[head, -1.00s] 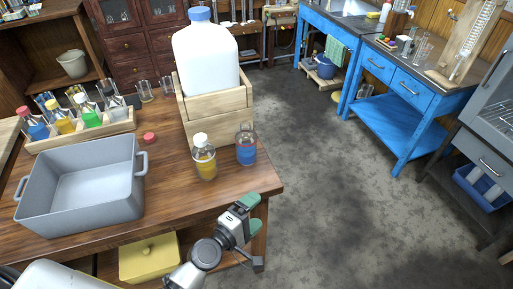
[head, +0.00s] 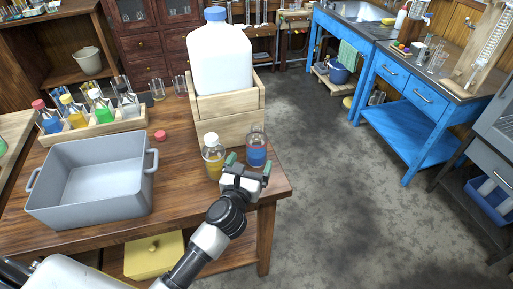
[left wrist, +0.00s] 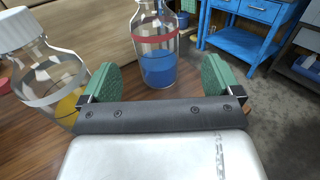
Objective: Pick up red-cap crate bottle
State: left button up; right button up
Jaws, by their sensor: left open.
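The red-cap bottle (head: 48,120) holds blue liquid and stands at the left end of a wooden bottle crate (head: 108,134). An uncapped clear bottle (head: 257,149) with blue liquid and a red band stands near the table's right edge. A loose red cap (head: 160,135) lies on the table. My left gripper (head: 249,163) is open and empty, just in front of the uncapped blue bottle. In the left wrist view that bottle (left wrist: 158,66) shows beyond and between the green fingertips (left wrist: 158,82). My right gripper is out of view.
A white-capped bottle with yellow liquid (head: 213,157) stands close left of my left gripper. A wooden box (head: 228,127) with a large white jug (head: 220,60) stands behind. A grey tub (head: 92,205) fills the table's left front.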

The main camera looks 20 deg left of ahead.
aim_at(257, 144)
pick_arm(q)
jog(key=w, duration=0.8)
jog(key=shift+a+f, duration=0.3)
jog(key=shift+s, duration=0.1)
jog(key=shift+r, duration=0.1)
jog(key=c, duration=1.1)
jog(key=shift+r, duration=0.1)
